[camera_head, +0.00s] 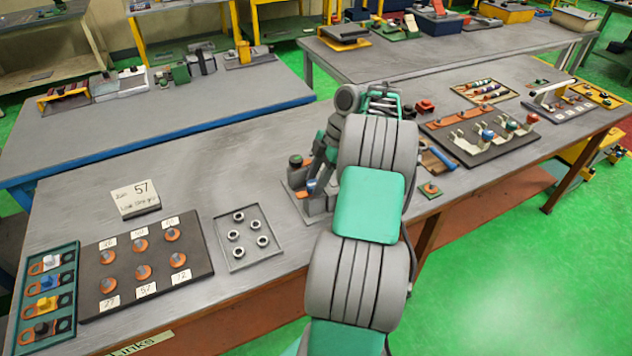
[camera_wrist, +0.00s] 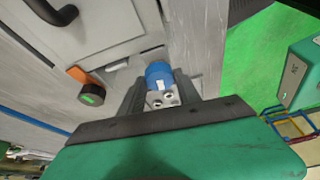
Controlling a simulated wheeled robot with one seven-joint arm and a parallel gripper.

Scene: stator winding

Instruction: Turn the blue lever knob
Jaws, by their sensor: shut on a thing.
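The blue knob (camera_wrist: 158,73) is a short blue cylinder with a white mark. In the wrist view it sits between the two grey fingers of my gripper (camera_wrist: 158,88), which is shut on it. In the head view my gripper (camera_head: 318,182) points down at a small grey device on the bench, and a bit of the blue knob (camera_head: 311,186) shows beside it. The knob's base and lever are mostly hidden by the fingers, so I cannot tell how far it is turned.
A black round part with a green face (camera_wrist: 91,95) and an orange piece stand beside the knob. A board with several coloured lever knobs (camera_head: 480,150) lies to the right, near a blue-handled tool (camera_head: 440,157). A tray of nuts (camera_head: 247,240) lies to the left.

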